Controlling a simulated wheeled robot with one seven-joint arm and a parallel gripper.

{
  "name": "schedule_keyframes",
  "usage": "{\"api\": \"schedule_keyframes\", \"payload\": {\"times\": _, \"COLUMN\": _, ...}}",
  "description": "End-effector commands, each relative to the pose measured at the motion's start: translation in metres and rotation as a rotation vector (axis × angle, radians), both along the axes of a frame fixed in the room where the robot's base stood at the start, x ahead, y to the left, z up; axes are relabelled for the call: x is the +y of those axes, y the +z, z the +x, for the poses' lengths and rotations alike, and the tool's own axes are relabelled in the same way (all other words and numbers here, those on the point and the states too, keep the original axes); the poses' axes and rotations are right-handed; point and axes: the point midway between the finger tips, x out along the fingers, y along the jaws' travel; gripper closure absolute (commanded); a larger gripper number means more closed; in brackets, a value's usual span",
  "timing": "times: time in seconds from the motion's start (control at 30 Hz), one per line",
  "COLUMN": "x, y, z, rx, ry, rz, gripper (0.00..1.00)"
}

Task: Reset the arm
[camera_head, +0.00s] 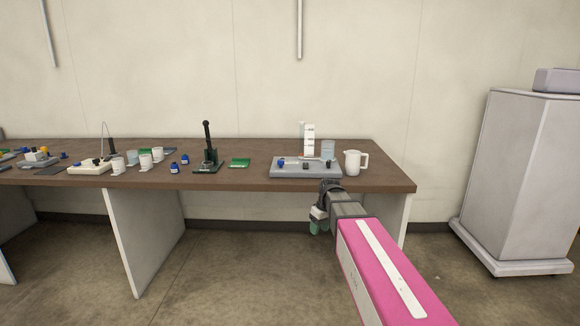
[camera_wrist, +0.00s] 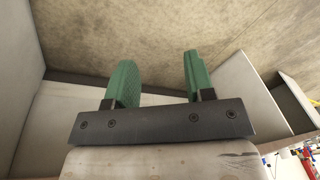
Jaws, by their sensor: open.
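My gripper (camera_head: 317,226) hangs in front of the table's front edge, below the tabletop, at the end of my pink and grey arm. In the wrist view its two green fingers (camera_wrist: 158,82) stand apart with nothing between them. The wrist view looks past the fingers at the concrete floor and a pale panel under the table. My gripper touches nothing that I can see.
A long brown table (camera_head: 262,184) runs along the wall. Near my arm stand a grey fixture (camera_head: 300,171) and a white pitcher (camera_head: 352,163). A black lever press (camera_head: 208,152), white cups and blue bottles are further left. A grey cabinet (camera_head: 515,175) stands right; floor between is clear.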

Motion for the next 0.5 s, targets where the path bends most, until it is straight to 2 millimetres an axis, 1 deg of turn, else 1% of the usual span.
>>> {"api": "schedule_keyframes", "payload": {"times": 0.03, "x": -0.010, "y": -0.018, "z": -0.027, "rx": 0.016, "ry": -0.064, "rz": -0.017, "gripper": 0.51}}
{"api": "schedule_keyframes", "payload": {"times": 0.1, "x": -0.021, "y": -0.039, "z": -0.051, "rx": 0.032, "ry": -0.155, "rz": -0.038, "gripper": 0.51}}
{"api": "schedule_keyframes", "payload": {"times": 0.17, "x": -0.030, "y": -0.056, "z": -0.072, "rx": 0.043, "ry": -0.232, "rz": -0.059, "gripper": 0.51}}
{"api": "schedule_keyframes", "payload": {"times": 0.2, "x": -0.036, "y": -0.067, "z": -0.086, "rx": 0.049, "ry": -0.282, "rz": -0.071, "gripper": 0.51}}
{"api": "schedule_keyframes", "payload": {"times": 0.3, "x": -0.050, "y": -0.089, "z": -0.120, "rx": 0.063, "ry": -0.402, "rz": -0.101, "gripper": 0.51}}
{"api": "schedule_keyframes", "payload": {"times": 0.4, "x": -0.060, "y": -0.106, "z": -0.148, "rx": 0.071, "ry": -0.500, "rz": -0.126, "gripper": 0.51}}
{"api": "schedule_keyframes", "payload": {"times": 0.5, "x": -0.068, "y": -0.116, "z": -0.167, "rx": 0.074, "ry": -0.572, "rz": -0.143, "gripper": 0.51}}
